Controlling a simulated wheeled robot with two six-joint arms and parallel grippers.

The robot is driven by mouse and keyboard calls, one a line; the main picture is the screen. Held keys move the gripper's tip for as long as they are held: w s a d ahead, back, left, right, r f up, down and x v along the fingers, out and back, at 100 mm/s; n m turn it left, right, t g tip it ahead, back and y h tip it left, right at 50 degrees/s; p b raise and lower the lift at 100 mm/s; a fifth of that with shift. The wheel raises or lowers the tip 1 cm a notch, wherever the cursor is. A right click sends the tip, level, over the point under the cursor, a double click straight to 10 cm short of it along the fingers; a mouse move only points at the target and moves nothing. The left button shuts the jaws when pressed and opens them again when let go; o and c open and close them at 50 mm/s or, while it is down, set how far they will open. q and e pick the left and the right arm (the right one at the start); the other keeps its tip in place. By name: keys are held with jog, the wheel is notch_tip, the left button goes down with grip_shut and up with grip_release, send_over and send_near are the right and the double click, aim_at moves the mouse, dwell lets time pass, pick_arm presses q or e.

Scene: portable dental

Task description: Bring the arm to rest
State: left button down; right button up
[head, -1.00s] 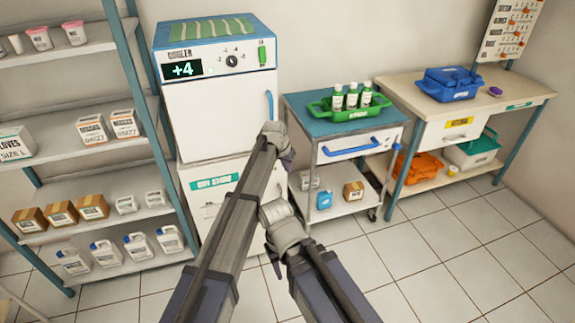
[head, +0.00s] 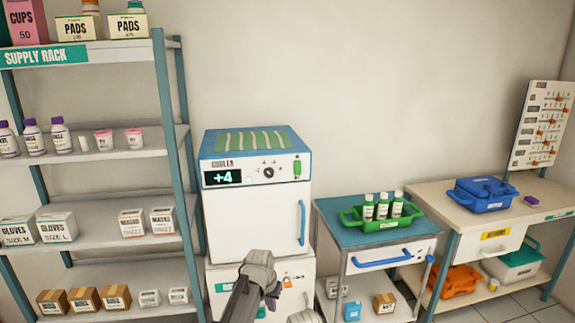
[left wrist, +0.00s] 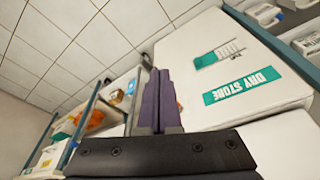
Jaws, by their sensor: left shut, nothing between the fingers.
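My left arm rises from the bottom of the head view, in front of the white dry store cabinet under the cooler. My left gripper (head: 272,296) shows there only in small part, as a dark piece beside the grey joint. In the left wrist view its two dark purple fingers (left wrist: 158,92) lie together, shut, with nothing between them. The dry store cabinet (left wrist: 195,60) with its green label stands close beyond the fingers. Another grey arm part of mine shows at the bottom edge of the head view. My right gripper cannot be made out.
The cooler (head: 255,205) stands between the supply rack (head: 165,130) and a blue-topped cart (head: 340,235) bearing a green tray (head: 350,217) of bottles. A bench (head: 430,195) with a blue case (head: 482,191) stands at the right. Some tiled floor shows at lower right.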

pick_arm(q)
jog(key=s+a+n+g+y, duration=0.1)
jog(key=s+a+n, duration=0.1)
jog(key=s+a, duration=0.55)
jog(key=s+a+n+g, duration=0.15)
jog(key=s+a, duration=0.35)
jog(key=s, duration=0.6)
jog(key=s+d+r+m+y+p, duration=0.1)
jog(key=s+d+r+m+p, duration=0.2)
jog(key=s+d+r+p, duration=0.3)
jog(key=d+r+p, duration=0.2)
jog(key=d+p, duration=0.1)
jog(key=d, duration=0.2)
jog(key=shift+s+r, duration=0.2)
jog(key=shift+r, duration=0.1)
jog(key=c, duration=1.6)
grip_release()
jog(key=shift+m, duration=0.25)
